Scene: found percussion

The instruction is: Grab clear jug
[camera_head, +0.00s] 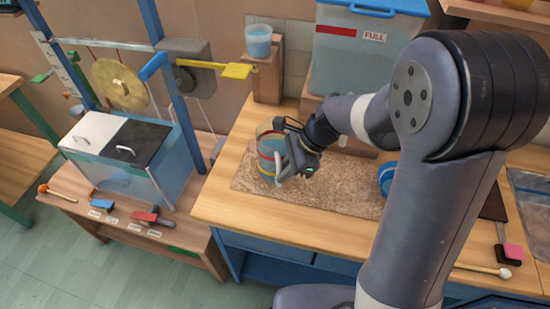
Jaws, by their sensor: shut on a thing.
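The clear jug (268,150) stands upright on a brown mat on the wooden counter. It has coloured bands around it, holds bluish liquid, and has a pale handle on its right side. My gripper (284,164) is at the jug's right side and is shut on the jug's handle. My gripper and wrist hide part of the jug's right side. I cannot tell whether the jug's base touches the mat.
The brown mat (325,192) covers much of the counter (215,200). A blue bowl (387,178) lies right of the jug, partly behind my arm. A small cup (258,42) stands on a wooden block behind. A lidded tank marked FULL (352,55) stands at the back.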

